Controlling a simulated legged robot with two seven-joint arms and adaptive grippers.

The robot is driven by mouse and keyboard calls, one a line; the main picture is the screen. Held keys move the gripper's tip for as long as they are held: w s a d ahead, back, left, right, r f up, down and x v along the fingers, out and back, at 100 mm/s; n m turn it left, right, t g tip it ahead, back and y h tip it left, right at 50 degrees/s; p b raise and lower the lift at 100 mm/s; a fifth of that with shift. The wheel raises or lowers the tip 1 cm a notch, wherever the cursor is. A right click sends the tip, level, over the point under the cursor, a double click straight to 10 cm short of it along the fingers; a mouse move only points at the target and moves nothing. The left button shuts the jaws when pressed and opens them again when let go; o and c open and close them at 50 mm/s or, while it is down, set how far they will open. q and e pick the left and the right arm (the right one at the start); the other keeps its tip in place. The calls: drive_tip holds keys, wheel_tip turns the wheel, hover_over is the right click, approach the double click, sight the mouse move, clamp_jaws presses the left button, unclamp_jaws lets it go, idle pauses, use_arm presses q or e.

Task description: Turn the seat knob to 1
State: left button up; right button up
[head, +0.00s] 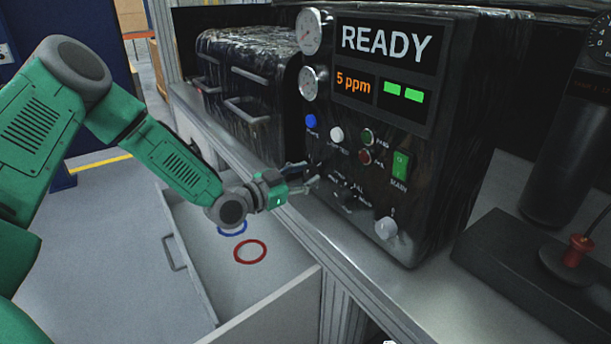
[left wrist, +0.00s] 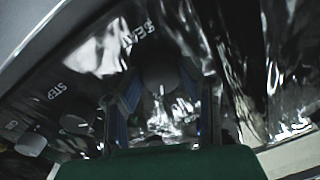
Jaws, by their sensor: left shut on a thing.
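The seat knob (left wrist: 158,74) shows in the left wrist view as a dark rounded knob under upside-down lettering that seems to read SEAT. My left gripper (head: 311,173) reaches from the left to the lower left of the black panel's face. In the left wrist view its two fingers stand on either side of the knob, and it is shut on it. In the head view the knob is hard to make out behind the fingertips. The knob's pointer and number marks cannot be read. My right gripper is not in view.
An open drawer (head: 185,265) with coloured rings lies below. A black cylinder (head: 535,150) stands right.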

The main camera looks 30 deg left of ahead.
use_arm(q)
drive_tip(key=shift+f+n, duration=0.2)
drive_tip(key=shift+n, duration=0.8)
drive_tip(key=n+b, duration=0.1)
drive_tip(key=n, duration=0.2)
drive_tip(key=shift+n+g, duration=0.3)
drive_tip(key=shift+g, duration=0.1)
drive_tip(key=n+b, duration=0.1)
drive_tip(key=n, duration=0.4)
drive_tip(key=shift+a+r+b, duration=0.1)
drive_tip(key=shift+b, duration=0.3)
drive_tip(key=shift+n, duration=0.3)
drive_tip(key=o, duration=1.1)
drive_tip(key=shift+o, duration=0.2)
drive_tip(key=shift+w+a, duration=0.1)
drive_tip(key=shift+a, duration=0.05)
